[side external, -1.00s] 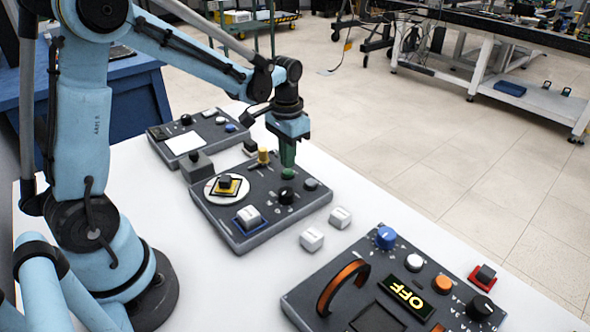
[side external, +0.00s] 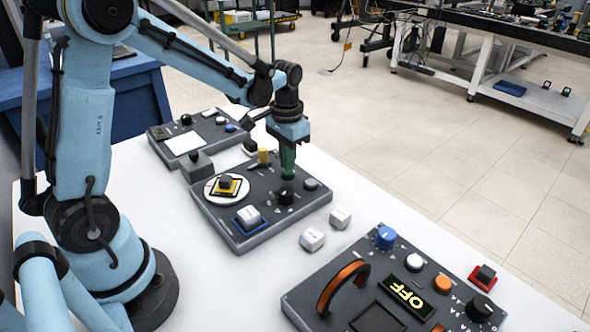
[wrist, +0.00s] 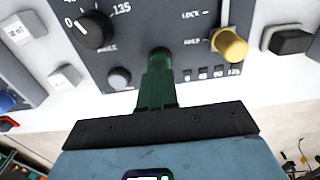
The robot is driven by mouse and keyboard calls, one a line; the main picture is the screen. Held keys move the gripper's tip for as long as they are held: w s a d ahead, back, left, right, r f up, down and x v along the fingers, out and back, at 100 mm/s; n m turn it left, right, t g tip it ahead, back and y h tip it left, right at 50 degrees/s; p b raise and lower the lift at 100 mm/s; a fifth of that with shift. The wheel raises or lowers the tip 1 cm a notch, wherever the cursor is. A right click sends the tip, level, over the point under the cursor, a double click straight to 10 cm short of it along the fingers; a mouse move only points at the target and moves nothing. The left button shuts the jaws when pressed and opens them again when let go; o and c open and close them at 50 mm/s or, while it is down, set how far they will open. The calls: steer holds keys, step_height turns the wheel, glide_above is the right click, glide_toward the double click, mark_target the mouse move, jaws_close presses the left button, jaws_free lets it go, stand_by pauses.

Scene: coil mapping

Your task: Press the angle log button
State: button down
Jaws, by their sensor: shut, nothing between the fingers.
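My gripper (side external: 288,172) is shut and empty, pointing down at the dark control panel (side external: 235,228). Its green fingertips are at the spot of a round button just behind the black dial (side external: 285,196). In the wrist view the fingertips (wrist: 157,62) cover most of this button; only a dark round edge (wrist: 158,51) shows. I cannot tell whether it is pressed in. The dial (wrist: 96,30) has angle numbers around it. A grey round button (side external: 311,184) is on the panel's right side, and also shows in the wrist view (wrist: 120,77).
A yellow-knobbed lever (wrist: 229,46) stands close beside the fingers. The panel also holds a white disc (side external: 212,194) with a yellow-and-black piece. Loose white blocks (side external: 312,239) lie in front. Another panel (side external: 330,268) with an orange handle is nearer the camera.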

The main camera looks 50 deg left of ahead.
steer(key=shift+f, duration=0.6)
stand_by(0.4)
steer(key=shift+r, duration=3.25)
steer(key=s+d+r+t, duration=0.3)
steer(key=s+d+t, duration=0.3)
steer(key=s, duration=0.4)
steer(key=shift+s+d+r+t, duration=0.2)
steer(key=shift+d+r+t, duration=0.1)
steer(key=shift+t, duration=0.2)
